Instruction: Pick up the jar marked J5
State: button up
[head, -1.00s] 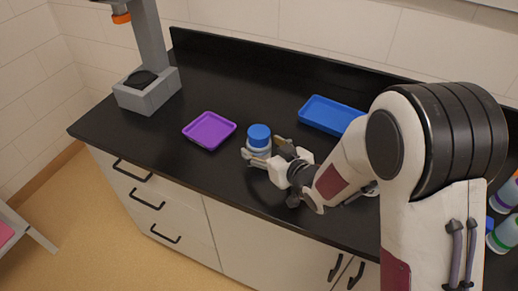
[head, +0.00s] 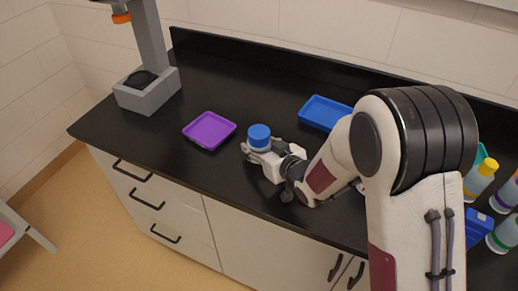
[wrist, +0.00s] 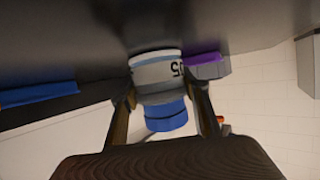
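The jar (head: 259,138) has a blue lid and a pale body, and stands upright on the black bench. In the wrist view the jar (wrist: 155,76) appears upside down, its lid towards my palm. Dark characters show at the label's edge; one looks like a 5, but the full mark is not clear. My gripper (head: 261,151) is at the jar from the front right. In the wrist view my gripper's fingers (wrist: 160,88) lie on both sides of the jar and appear to touch it. The jar's lower body is partly hidden in the head view.
A purple tray (head: 209,131) lies left of the jar and a blue tray (head: 325,112) behind it to the right. A grey stand (head: 148,90) is at the back left. Several bottles, one yellow-capped (head: 480,177), stand at the far right. Bench between the trays is clear.

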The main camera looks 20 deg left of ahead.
aim_at(259, 132)
jog(key=c, duration=0.5)
jog(key=shift+r, duration=0.15)
jog(key=shift+r, duration=4.9)
